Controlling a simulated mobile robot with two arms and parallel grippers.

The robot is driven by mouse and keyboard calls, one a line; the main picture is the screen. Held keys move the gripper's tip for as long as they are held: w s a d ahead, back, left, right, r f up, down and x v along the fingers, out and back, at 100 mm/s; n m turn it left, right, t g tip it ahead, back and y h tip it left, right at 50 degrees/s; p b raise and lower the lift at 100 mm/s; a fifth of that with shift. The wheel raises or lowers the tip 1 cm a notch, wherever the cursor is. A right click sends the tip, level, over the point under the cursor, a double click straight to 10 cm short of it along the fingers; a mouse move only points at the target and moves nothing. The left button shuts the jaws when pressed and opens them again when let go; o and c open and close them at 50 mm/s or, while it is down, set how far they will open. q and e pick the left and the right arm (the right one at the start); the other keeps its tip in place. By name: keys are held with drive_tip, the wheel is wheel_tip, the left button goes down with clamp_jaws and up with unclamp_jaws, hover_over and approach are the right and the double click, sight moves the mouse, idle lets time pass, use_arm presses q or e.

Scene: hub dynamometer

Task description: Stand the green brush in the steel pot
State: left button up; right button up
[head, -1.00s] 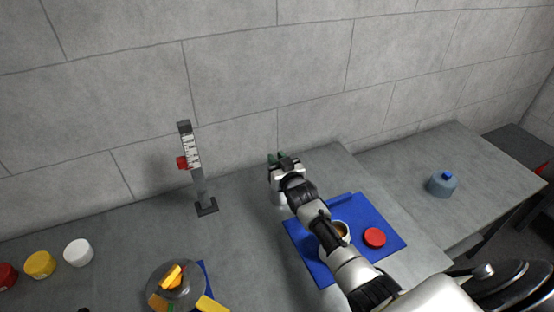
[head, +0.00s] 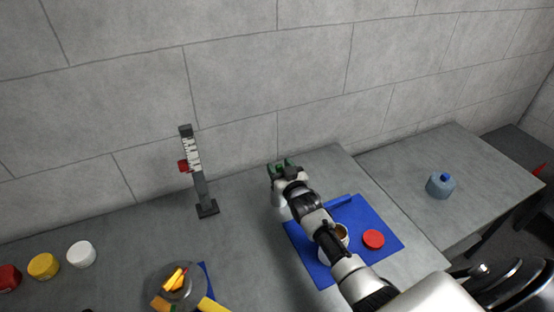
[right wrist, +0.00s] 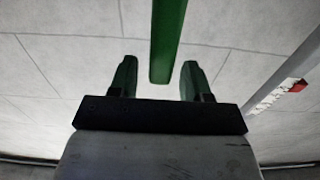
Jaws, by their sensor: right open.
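My right gripper (head: 281,168) is open, with green fingertips, near the wall behind the blue mat. In the right wrist view its two fingers (right wrist: 157,80) stand apart. A straight green bar (right wrist: 168,40), which looks like the brush's handle, shows between them, its lower end near fingertip level and touching neither finger in that picture. In the head view I cannot tell the brush from the green fingertips. A round grey metal vessel (head: 158,279), apparently the steel pot, stands at the bottom left with orange and yellow pieces in it. My left gripper is not in view.
A dark upright gauge (head: 200,185) with a red slider (head: 183,166) stands left of my right gripper. A blue mat (head: 385,215) holds a white cup (head: 343,232) and a red disc (head: 373,239). Yellow (head: 43,265) and white (head: 82,254) jars stand left.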

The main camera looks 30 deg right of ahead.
drive_tip(key=s+p, duration=0.4)
drive_tip(key=s, duration=0.5)
drive_tip(key=shift+s+a+p, duration=0.3)
drive_tip(key=shift+s+p, duration=0.1)
